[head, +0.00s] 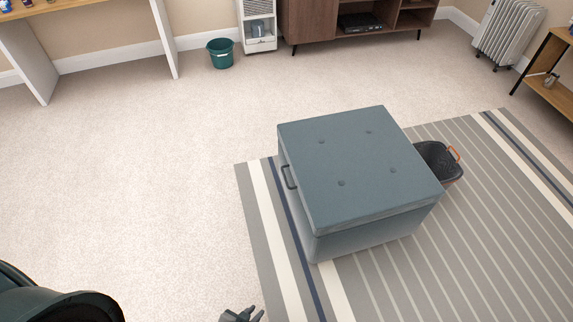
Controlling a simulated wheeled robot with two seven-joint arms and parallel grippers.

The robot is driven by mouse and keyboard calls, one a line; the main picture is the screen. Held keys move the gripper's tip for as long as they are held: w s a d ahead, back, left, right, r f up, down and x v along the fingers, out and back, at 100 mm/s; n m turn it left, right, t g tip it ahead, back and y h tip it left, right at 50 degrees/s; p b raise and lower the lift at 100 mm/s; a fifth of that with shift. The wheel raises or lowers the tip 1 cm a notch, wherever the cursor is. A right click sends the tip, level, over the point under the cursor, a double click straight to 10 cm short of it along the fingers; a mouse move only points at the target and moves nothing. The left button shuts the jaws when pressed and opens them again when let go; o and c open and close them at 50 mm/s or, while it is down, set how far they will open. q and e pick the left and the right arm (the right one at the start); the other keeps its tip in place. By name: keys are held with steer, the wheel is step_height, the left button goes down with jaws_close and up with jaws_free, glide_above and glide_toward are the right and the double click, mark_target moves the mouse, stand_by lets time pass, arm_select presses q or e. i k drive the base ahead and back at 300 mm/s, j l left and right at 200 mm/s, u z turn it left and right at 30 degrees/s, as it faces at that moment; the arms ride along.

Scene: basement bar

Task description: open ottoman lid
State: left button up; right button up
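The ottoman (372,238) is a blue-grey padded box with a tufted lid (355,160). It stands on the striped rug in the head view, right of centre. The lid lies flat and closed on the box. A dark handle (289,177) sits on its left side. My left gripper (256,314) shows at the bottom edge, in front and to the left of the ottoman, apart from it. Two dark finger shapes point up and right with a gap between them, and nothing is seen in them. My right gripper is not in view.
The striped rug (450,262) lies under the ottoman. A dark basket (440,160) with an orange handle stands close behind its right side. A green bin (222,54), wooden cabinet (310,22) and radiator (508,30) stand at the back. Carpet on the left is clear.

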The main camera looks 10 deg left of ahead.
mark_target(355, 167)
steer(key=i+l+u, duration=0.45)
steer(key=i+l, duration=0.25)
steer(key=l, duration=0.2)
